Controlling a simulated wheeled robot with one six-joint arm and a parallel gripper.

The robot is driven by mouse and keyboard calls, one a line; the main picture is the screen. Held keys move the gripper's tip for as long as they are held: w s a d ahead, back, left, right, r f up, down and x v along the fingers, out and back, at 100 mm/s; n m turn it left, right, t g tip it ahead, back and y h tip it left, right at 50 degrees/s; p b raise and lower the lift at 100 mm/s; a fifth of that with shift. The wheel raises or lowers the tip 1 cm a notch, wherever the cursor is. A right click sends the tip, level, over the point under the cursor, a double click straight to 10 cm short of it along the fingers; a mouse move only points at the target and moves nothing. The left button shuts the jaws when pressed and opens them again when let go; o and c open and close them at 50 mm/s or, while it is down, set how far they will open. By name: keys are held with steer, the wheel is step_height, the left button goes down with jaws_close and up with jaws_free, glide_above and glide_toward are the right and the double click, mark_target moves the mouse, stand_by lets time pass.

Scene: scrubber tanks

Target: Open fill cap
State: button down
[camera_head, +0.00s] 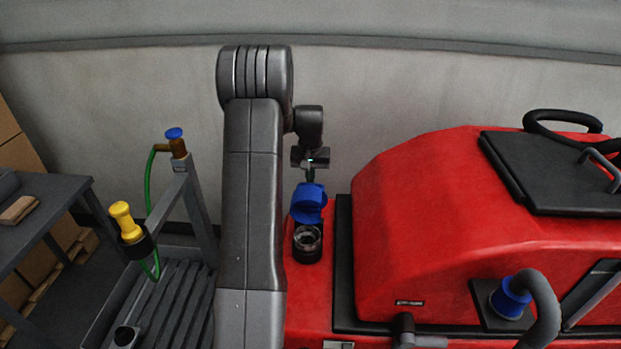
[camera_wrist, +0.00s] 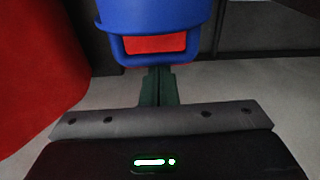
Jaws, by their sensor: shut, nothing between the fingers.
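The blue fill cap (camera_head: 309,201) stands tilted up on its hinge side behind the round dark filler neck (camera_head: 308,241) on the red scrubber machine. The neck's mouth is uncovered and its inside shows. My gripper (camera_head: 309,176) is just behind and above the cap. In the wrist view the cap (camera_wrist: 152,18) fills the top middle, with a blue loop (camera_wrist: 120,50) at its lower edge. The shut, empty fingers of my gripper (camera_wrist: 158,72) reach up to the bottom of this loop. I cannot tell whether they touch it.
The scrubber's red body (camera_head: 430,215) and black lid (camera_head: 555,170) stand to the right. A drain grate (camera_head: 165,300), a yellow nozzle (camera_head: 124,220) on a green hose, and a grey table (camera_head: 40,205) are to the left. A wall (camera_head: 400,90) is behind.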

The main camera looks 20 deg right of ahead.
step_height(320, 180, up, 14)
steer(key=s+b, duration=0.1)
steer(key=shift+s+a+f, duration=0.15)
steer(key=shift+s+a, duration=0.15)
steer(key=shift+s, duration=0.05)
steer(key=shift+f, duration=0.1)
step_height(320, 180, down, 14)
steer(key=w+p, duration=0.1)
steer(key=w, duration=0.1)
steer(key=shift+d, duration=0.4)
stand_by(0.5)
